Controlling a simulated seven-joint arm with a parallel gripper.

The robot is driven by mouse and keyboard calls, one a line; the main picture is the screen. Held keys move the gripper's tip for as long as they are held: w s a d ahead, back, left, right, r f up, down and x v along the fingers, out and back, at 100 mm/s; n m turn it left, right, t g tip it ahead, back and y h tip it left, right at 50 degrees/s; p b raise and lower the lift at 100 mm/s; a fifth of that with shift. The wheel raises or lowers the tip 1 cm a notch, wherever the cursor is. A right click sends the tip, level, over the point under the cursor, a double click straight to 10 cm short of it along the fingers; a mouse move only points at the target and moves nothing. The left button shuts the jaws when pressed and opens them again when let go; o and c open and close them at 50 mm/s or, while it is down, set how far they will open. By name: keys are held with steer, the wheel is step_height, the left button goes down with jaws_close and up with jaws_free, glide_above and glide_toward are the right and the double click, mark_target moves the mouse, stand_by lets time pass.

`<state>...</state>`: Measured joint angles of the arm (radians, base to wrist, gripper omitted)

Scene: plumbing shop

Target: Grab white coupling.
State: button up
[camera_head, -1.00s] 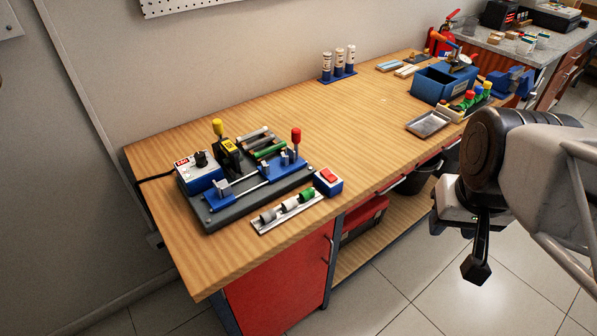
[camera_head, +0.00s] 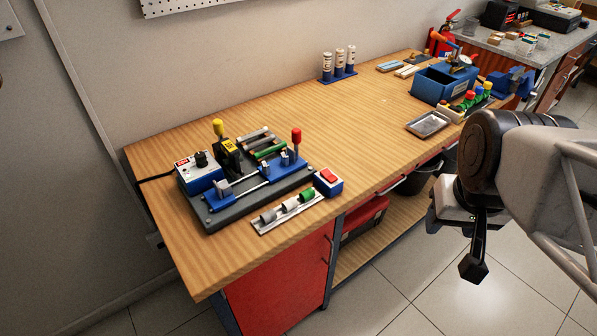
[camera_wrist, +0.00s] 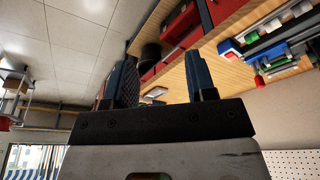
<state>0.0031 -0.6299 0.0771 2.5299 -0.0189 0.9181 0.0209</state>
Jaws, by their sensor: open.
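The white coupling (camera_head: 290,204) sits in the middle of a pale rail (camera_head: 262,229) at the front edge of the wooden bench, between a grey coupling (camera_head: 268,216) and a green coupling (camera_head: 307,195). The rail with its couplings also shows at the upper right of the wrist view, the white coupling (camera_wrist: 272,24) small there. My gripper (camera_head: 473,268) is right of the bench, over the floor, well away from the coupling. In the wrist view my gripper (camera_wrist: 164,76) has its two fingers wide apart with nothing between them.
A black fixture plate (camera_head: 213,221) with blue clamps and upright levers stands behind the rail. A red-button box (camera_head: 328,181) is close to the rail's right end. A metal tray (camera_head: 428,124) and blue bin (camera_head: 443,83) stand farther right. The bench middle (camera_head: 345,130) is clear.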

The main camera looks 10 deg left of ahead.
steer(key=w+a+f+n+t, duration=0.25)
steer(key=w+f, duration=0.35)
steer(key=w, duration=0.3)
steer(key=n+t+y, duration=0.4)
steer(key=n+y, duration=0.3)
steer(key=y, duration=0.3)
glide_toward(291, 203)
steer(key=a, duration=0.2)
steer(key=shift+w+d+f, duration=0.2)
steer(key=shift+w+f, duration=0.2)
steer(key=shift+w, duration=0.1)
steer(key=shift+x, duration=1.3)
steer(key=shift+w, duration=0.15)
steer(key=shift+x, duration=2.5)
